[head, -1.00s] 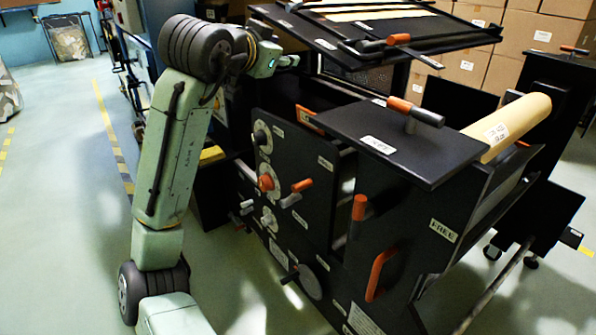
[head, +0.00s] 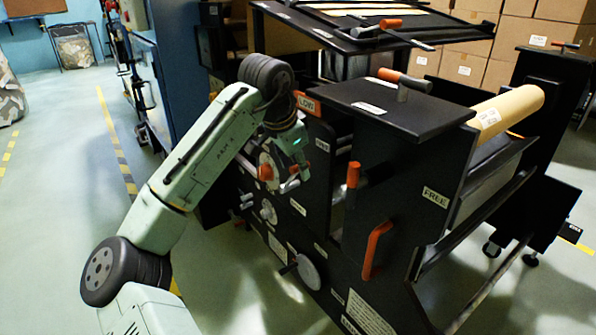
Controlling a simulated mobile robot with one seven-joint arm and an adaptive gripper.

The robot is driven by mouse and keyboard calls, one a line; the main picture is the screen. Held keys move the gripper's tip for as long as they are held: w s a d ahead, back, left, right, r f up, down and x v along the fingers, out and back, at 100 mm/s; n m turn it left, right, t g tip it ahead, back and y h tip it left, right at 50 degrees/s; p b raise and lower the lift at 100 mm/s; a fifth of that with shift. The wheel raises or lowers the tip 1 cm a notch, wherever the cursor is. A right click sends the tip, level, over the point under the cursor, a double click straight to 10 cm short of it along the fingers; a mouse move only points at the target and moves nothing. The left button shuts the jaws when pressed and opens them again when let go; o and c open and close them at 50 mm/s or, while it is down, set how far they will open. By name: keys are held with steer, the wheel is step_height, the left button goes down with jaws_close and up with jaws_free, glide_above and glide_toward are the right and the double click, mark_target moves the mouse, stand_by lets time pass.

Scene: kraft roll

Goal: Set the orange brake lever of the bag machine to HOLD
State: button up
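The bag machine (head: 390,205) is a black frame with several orange-handled controls. An upright orange-tipped lever (head: 353,175) stands at the front corner, left of a FREE label (head: 435,197). I cannot tell for sure which orange handle is the brake lever, and I cannot read a HOLD label. My gripper (head: 303,170) is at the front panel, left of the upright lever and apart from it. It overlaps a small orange-and-grey lever (head: 291,186) in the picture; contact cannot be told. Its fingers are too small and dark to judge.
An orange loop handle (head: 376,250) and a round grey disc (head: 310,271) are on the machine's panels. Another orange-tipped lever (head: 405,80) lies on the top plate. A kraft roll (head: 510,108) sits behind.

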steer(key=shift+x, duration=0.95)
steer(key=shift+c, duration=0.2)
steer(key=c, duration=0.6)
jaws_close()
steer(key=shift+s+d+f, duration=0.1)
